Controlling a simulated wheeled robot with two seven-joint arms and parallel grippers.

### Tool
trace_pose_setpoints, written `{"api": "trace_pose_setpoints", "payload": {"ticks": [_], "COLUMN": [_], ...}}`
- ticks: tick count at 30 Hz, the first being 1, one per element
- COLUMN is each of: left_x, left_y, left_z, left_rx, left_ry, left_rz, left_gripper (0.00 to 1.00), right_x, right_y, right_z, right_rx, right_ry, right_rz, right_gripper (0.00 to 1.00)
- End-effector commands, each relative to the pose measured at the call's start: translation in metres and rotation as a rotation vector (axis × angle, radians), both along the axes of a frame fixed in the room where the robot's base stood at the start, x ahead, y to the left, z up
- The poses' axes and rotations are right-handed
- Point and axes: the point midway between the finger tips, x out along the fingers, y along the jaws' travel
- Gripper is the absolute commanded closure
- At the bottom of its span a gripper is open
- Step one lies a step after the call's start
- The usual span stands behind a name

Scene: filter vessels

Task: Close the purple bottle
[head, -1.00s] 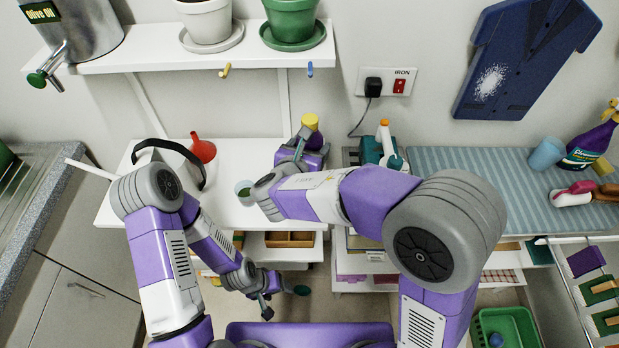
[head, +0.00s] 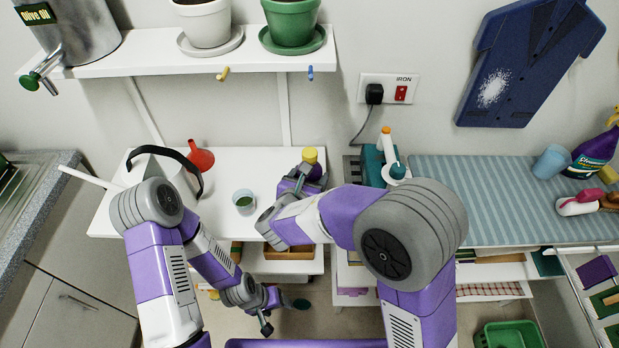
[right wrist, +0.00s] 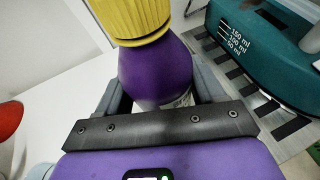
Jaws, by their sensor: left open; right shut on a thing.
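The purple bottle (right wrist: 155,75) has a wide ribbed yellow cap (right wrist: 138,20) over its top. My right gripper (head: 303,176) is shut on the bottle's lower body, and its fingers flank the bottle in the right wrist view (right wrist: 158,100). In the head view the yellow cap (head: 310,155) shows just above the right gripper, and the bottle is mostly hidden. I cannot tell how tight the cap sits or whether the bottle touches the shelf. My left gripper (head: 272,308) is open, low in front of the white shelf and well apart from the bottle.
A cup with green contents (head: 244,202) stands left of my right wrist. A red funnel (head: 200,158) lies farther left. A teal iron (head: 375,165) stands close on the right, beside the striped board (head: 450,200). A plant shelf (head: 160,55) hangs above.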

Motion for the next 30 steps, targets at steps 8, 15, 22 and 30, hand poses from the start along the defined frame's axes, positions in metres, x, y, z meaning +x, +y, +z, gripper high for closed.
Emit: {"api": "trace_pose_setpoints", "payload": {"ticks": [8,15,22,30], "left_x": [0.0,0.0,0.0,0.0], "left_y": [0.0,0.0,0.0,0.0], "left_z": [-0.002,-0.002,-0.002,0.006], "left_rx": [0.0,0.0,0.0,0.0], "left_ry": [0.0,0.0,0.0,0.0], "left_rz": [0.0,0.0,0.0,0.0], "left_gripper": [0.35,0.35,0.35,0.35], "right_x": [0.0,0.0,0.0,-0.02], "right_y": [0.0,0.0,0.0,0.008], "right_z": [-0.001,-0.002,-0.002,0.012], "right_rx": [0.001,0.001,0.001,0.001], "right_ry": [-0.002,0.0,0.0,0.0], "right_rz": [-0.001,0.0,0.0,0.006], "right_gripper": [1.0,0.07,0.07,0.07]}}
